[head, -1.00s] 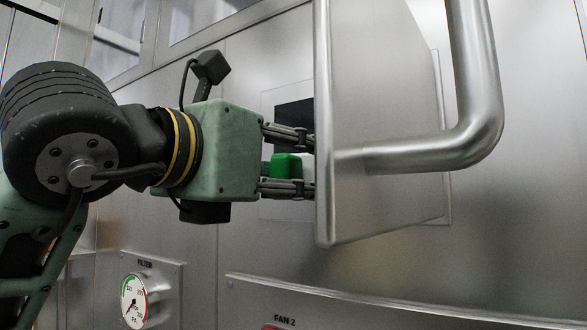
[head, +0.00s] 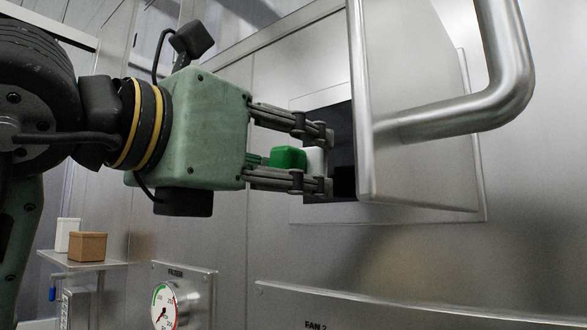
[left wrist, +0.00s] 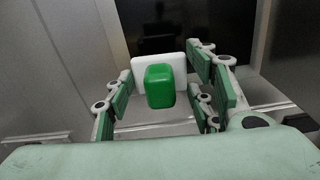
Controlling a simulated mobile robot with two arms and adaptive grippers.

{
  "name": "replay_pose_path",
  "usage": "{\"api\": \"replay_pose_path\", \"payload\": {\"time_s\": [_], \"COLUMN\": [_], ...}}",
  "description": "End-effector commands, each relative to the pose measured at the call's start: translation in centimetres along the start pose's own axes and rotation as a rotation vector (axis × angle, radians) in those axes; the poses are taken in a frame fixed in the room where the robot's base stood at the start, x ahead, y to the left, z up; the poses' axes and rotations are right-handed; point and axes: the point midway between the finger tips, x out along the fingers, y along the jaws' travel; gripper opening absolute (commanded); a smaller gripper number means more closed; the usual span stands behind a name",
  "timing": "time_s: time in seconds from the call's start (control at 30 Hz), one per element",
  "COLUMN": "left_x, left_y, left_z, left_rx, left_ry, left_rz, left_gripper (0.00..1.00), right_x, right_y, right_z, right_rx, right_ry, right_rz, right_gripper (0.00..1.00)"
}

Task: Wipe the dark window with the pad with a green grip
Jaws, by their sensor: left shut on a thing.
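My left gripper (head: 315,160) holds the pad by its green grip (head: 288,157). The pad's white face (head: 316,160) points to the right, toward the wall. The dark window (head: 343,152) is in the metal wall just beyond the fingertips, and an open metal door partly hides it in the head view. In the left wrist view the green grip (left wrist: 160,86) and the white pad (left wrist: 144,66) show between the fingers, with the dark window (left wrist: 185,25) behind them. I cannot tell whether the pad touches the window. My right gripper is not in view.
The open metal door (head: 418,160) with a thick bent handle (head: 505,80) stands close to the right of my left gripper. Below are a gauge (head: 164,304) and a shelf (head: 80,262) with a brown box (head: 88,246) and a white box (head: 66,236).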

Motion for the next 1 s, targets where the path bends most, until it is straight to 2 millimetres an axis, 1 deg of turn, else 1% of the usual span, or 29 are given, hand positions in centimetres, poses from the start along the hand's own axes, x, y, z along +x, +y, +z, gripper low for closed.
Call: {"api": "replay_pose_path", "payload": {"time_s": [0.27,0.5,0.6,1.0], "left_x": [-0.3,-2.4,-2.9,-3.0], "left_y": [0.0,0.0,0.0,0.0], "left_z": [0.0,0.0,0.0,0.0], "left_rx": [0.000,0.001,0.001,0.000], "left_ry": [-0.001,-0.003,-0.001,0.000], "left_rz": [0.000,0.001,0.000,0.000], "left_gripper": [0.29,0.29,0.29,0.29], "right_x": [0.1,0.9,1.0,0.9], "right_y": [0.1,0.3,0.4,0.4], "right_z": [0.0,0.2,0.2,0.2], "right_rx": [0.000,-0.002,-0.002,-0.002], "right_ry": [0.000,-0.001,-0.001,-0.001], "right_rz": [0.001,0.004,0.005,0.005], "right_gripper": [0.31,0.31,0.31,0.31]}}
